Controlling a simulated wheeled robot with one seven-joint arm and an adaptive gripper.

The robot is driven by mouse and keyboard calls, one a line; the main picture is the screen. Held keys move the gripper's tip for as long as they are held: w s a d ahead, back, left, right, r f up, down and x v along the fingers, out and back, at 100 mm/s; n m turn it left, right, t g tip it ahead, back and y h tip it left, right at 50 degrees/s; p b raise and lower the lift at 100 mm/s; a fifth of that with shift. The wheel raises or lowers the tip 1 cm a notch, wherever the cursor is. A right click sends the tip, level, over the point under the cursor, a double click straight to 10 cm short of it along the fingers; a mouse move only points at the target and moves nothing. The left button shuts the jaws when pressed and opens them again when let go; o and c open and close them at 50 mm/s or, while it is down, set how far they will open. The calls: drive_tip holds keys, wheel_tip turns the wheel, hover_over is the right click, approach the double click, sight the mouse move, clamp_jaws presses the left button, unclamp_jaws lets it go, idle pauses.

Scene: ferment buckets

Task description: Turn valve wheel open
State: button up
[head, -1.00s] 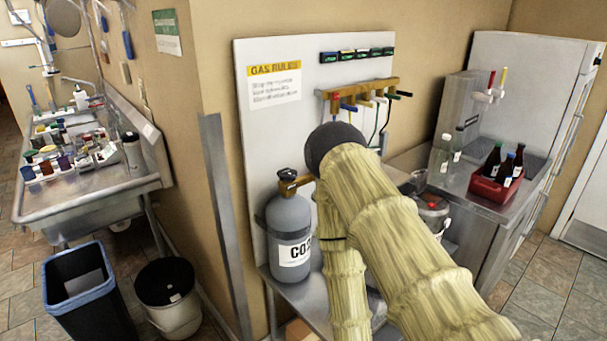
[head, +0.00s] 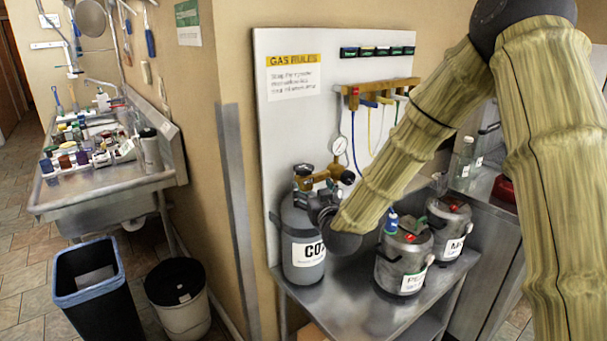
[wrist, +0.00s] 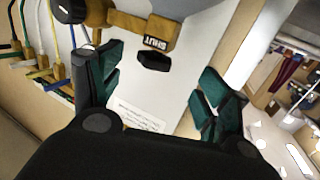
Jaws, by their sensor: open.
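The grey CO2 cylinder (head: 301,252) stands upright at the left end of the metal bench. Its brass valve (head: 318,180) is on top, with a dark, wheel-like part (head: 304,170) beside it. My gripper (head: 320,200) is close in front of the valve, partly hiding it and the cylinder's shoulder. In the wrist view my gripper (wrist: 160,64) has its green-padded fingers wide apart and nothing held. The brass valve body (wrist: 150,28) is just beyond the fingertips, with a SHUT label (wrist: 156,42) and a small black part below it. I cannot tell whether anything touches.
Two metal kegs (head: 404,262) stand right of the cylinder on the bench (head: 350,297). A blue-rimmed bin (head: 88,295) and a white bucket (head: 180,300) stand on the floor at left.

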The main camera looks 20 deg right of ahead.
sight(304, 167)
drive_tip(key=w+p, duration=0.1)
drive_tip(key=w, duration=0.2)
drive_tip(key=w+r+p, duration=0.1)
drive_tip(key=w, duration=0.3)
drive_tip(key=w+d+r+p, duration=0.1)
drive_tip(key=w, duration=0.3)
drive_tip(key=shift+w, duration=0.15)
drive_tip(key=shift+a, duration=0.1)
drive_tip(key=c, duration=1)
